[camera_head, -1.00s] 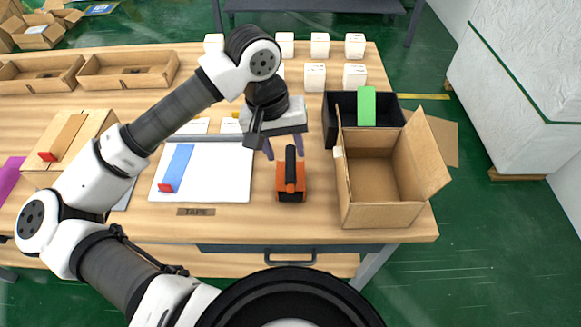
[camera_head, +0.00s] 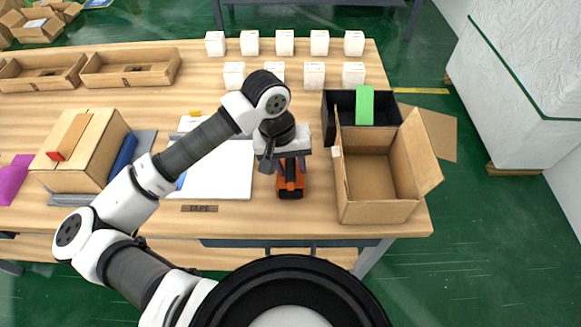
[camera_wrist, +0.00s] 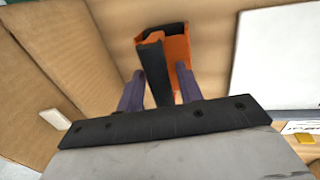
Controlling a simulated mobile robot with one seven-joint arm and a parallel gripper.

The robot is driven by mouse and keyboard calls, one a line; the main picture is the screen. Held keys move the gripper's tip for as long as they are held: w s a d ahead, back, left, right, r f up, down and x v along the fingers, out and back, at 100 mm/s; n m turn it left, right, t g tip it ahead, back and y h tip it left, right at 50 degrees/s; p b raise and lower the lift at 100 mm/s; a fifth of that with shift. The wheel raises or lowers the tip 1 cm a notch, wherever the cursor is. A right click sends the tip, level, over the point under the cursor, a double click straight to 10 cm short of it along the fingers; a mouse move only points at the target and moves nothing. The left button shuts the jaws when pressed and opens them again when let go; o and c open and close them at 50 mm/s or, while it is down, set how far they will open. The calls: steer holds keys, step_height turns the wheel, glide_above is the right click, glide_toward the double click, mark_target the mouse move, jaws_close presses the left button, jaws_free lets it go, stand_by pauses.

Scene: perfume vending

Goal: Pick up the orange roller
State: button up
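The orange roller (camera_head: 291,187), with a black handle, stands on the wooden table just left of the open cardboard box. My gripper (camera_head: 290,165) is right over it and hides its upper part in the head view. In the wrist view, the orange body (camera_wrist: 178,48) lies beyond the purple fingers, and the black handle (camera_wrist: 153,62) reaches back between them. My gripper (camera_wrist: 160,78) is open, one finger on each side of the handle, with gaps visible. I cannot tell the exact height of the fingertips along the handle.
The open cardboard box (camera_head: 380,213) is close on the right, with a black bin (camera_head: 340,103) behind it. A white board (camera_head: 225,180) lies to the left. Several white boxes (camera_head: 285,42) stand at the back. A closed carton (camera_head: 102,150) stands farther left.

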steer(key=c, duration=0.7)
